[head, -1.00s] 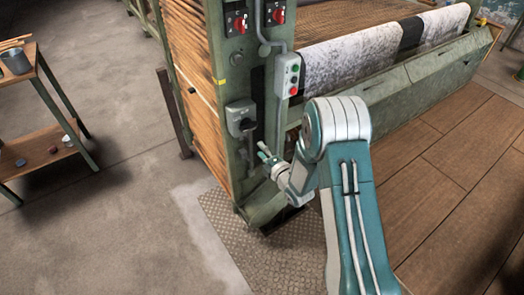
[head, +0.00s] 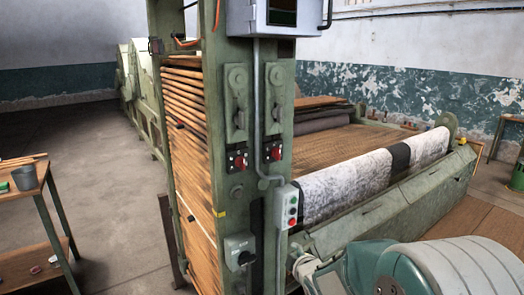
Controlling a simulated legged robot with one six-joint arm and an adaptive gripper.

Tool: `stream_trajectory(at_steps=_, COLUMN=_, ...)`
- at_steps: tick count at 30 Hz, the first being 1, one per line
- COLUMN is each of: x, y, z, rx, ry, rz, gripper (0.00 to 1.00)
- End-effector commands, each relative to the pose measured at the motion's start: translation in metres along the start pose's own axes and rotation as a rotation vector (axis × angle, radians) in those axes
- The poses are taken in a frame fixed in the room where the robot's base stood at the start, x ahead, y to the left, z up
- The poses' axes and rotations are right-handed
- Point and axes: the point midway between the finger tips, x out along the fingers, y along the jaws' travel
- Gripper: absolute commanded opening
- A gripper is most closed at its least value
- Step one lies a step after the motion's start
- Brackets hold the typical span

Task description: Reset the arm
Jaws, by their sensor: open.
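My arm (head: 440,268) shows at the bottom right of the head view, with its large white and teal joint cut by the lower edge. A smaller teal and white link of mine (head: 308,270) reaches left from it, in front of the machine's lower post. No gripper fingers can be made out in this view.
A green loom-like machine (head: 222,100) with wooden slats stands in the middle. Its post carries red switches (head: 238,162) and a grey button box (head: 287,207). A pale roll (head: 345,185) lies behind the arm. A wooden side table (head: 20,192) stands left; floor (head: 110,190) between is clear.

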Motion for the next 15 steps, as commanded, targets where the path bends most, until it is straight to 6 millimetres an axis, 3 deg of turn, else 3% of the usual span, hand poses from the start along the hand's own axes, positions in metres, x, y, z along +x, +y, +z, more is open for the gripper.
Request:
stream_trajectory(at_steps=6, x=-0.069, y=0.028, z=0.008, rx=0.254, ry=-0.161, rz=-0.055, gripper=0.53)
stream_trajectory(at_steps=15, x=-0.173, y=0.028, z=0.015, rx=0.638, ry=-0.375, rz=-0.12, gripper=0.53)
